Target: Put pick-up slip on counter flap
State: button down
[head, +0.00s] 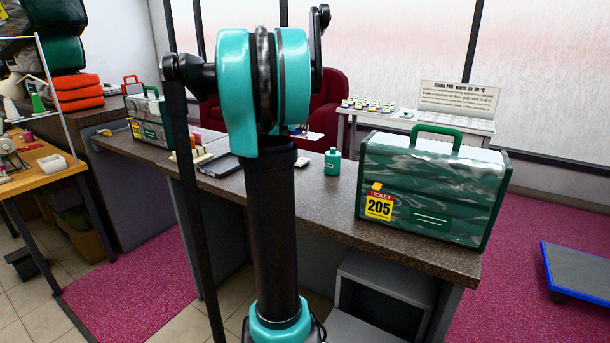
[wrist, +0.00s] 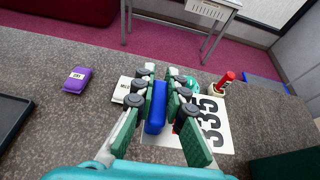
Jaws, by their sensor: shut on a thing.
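My gripper (wrist: 160,82) is shut on a blue block (wrist: 156,108), which sits upright between its green-padded fingers. A white slip with the large black digits 335 (wrist: 225,108) shows beside and under the fingers in the wrist view. It seems joined to the blue block, but the fingers hide the join. In the head view, a small white piece (head: 312,136) shows just right of my arm above the counter; my arm hides most of the gripper. The grey-brown speckled counter (head: 300,195) lies below. I cannot tell which part of it is the flap.
A green bagged comforter (head: 435,185) with ticket 205 stands on the counter's right end; another bag (head: 150,118) stands far left. A teal bottle (head: 332,161), black tray (head: 218,166), purple block (wrist: 77,80) and red-handled stamp (wrist: 228,78) lie around. Bare counter shows between them.

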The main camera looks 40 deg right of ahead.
jog(key=f, duration=0.6)
jog(key=d+f, duration=0.1)
jog(key=f, duration=0.5)
jog(key=s+d+f, duration=0.1)
jog(key=f, duration=0.5)
jog(key=shift+d+f, duration=0.15)
jog(key=shift+f, duration=0.15)
jog(key=shift+f, duration=0.15)
jog(key=c, duration=1.6)
grip_release()
jog(key=shift+o, duration=0.2)
jog(key=v, duration=1.1)
jog(key=shift+w+a+r, duration=0.1)
jog(key=shift+a+r, duration=0.1)
jog(key=shift+a, duration=0.05)
jog(key=shift+o, duration=0.6)
jog(key=shift+a+r, duration=0.1)
jog(key=shift+a, duration=0.15)
jog(key=v, duration=0.6)
jog(key=shift+a, duration=0.1)
jog(key=x, duration=1.7)
jog(key=shift+s+d, duration=0.25)
